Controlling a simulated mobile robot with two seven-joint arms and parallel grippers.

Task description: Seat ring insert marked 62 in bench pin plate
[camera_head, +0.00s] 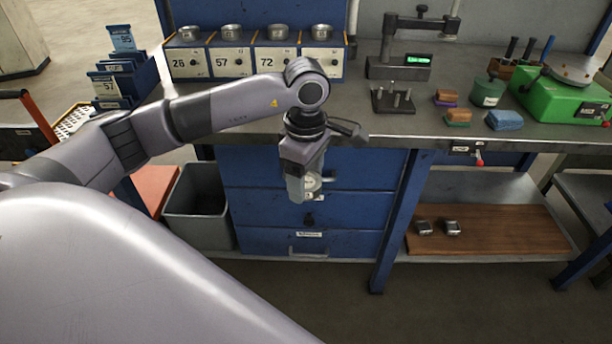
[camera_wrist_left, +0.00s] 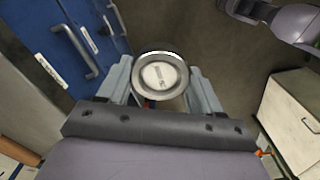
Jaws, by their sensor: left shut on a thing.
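My left gripper (camera_head: 305,190) hangs in front of the blue drawers, below bench-top height, and is shut on a ring insert (camera_head: 312,182). In the left wrist view the ring insert (camera_wrist_left: 160,76) is a round metal ring with a pale marked face, held between both fingers (camera_wrist_left: 160,90). Its mark is too small to read. The pin plate (camera_head: 393,100), dark with several upright pins, stands on the bench top to the right of the gripper and apart from it. A grey and dark part of my other arm (camera_wrist_left: 275,18) shows at the top right of the wrist view; its jaws cannot be made out.
Several numbered boxes (camera_head: 230,62) with metal cups on top stand at the back left of the bench (camera_head: 350,125). Coloured blocks (camera_head: 457,116) and a green machine (camera_head: 565,98) lie right. A grey bin (camera_head: 198,215) stands below left.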

